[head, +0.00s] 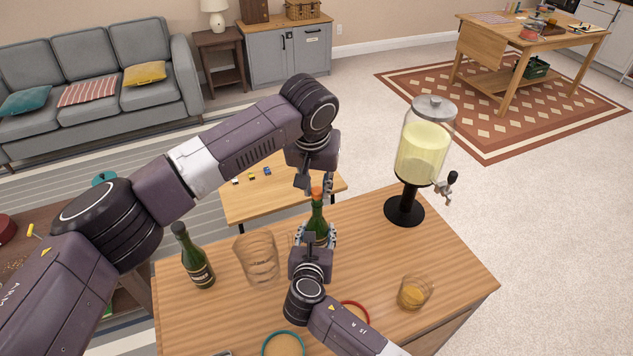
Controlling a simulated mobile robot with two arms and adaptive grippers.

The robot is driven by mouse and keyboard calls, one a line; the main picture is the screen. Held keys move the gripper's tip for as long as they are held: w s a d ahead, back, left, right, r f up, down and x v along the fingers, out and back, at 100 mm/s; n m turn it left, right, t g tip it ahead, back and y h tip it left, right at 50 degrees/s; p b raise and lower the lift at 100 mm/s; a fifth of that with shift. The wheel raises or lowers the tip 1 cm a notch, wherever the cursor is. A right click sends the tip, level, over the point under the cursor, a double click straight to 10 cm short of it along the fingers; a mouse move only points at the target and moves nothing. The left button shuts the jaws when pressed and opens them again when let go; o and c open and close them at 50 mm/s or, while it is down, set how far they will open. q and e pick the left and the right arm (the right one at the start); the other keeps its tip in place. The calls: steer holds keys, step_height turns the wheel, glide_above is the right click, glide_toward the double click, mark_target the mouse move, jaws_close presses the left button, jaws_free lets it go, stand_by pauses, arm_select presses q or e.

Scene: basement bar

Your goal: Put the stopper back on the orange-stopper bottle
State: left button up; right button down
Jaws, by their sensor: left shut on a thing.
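A green bottle (317,222) stands upright on the wooden counter (375,270). Its orange stopper (317,192) is at the bottle's mouth, in line with the neck; I cannot tell whether it is seated or just above. My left gripper (328,187) comes down from above, shut on the stopper. My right gripper (317,236) reaches from the front, its fingers on both sides of the bottle's body, shut on it. The bottle's lower part is hidden behind the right gripper.
A second dark bottle (195,262) and a large empty glass (257,257) stand to the left. A drink dispenser (424,150) stands at the back right. A small amber glass (413,292), a red-rimmed coaster (354,312) and a green-rimmed one (284,344) are nearer.

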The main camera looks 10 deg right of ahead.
arm_select(q)
steer(key=shift+f, duration=0.65)
arm_select(e)
steer(key=shift+f, duration=0.1)
stand_by(0.4)
arm_select(q)
steer(key=o, duration=0.8)
steer(key=shift+o, duration=0.2)
steer(key=shift+r, duration=0.1)
arm_select(e)
steer(key=shift+s, duration=0.1)
steer(key=c, duration=1)
jaws_free()
steer(key=shift+c, duration=0.2)
arm_select(q)
steer(key=v, duration=1.1)
steer(key=shift+r, duration=0.35)
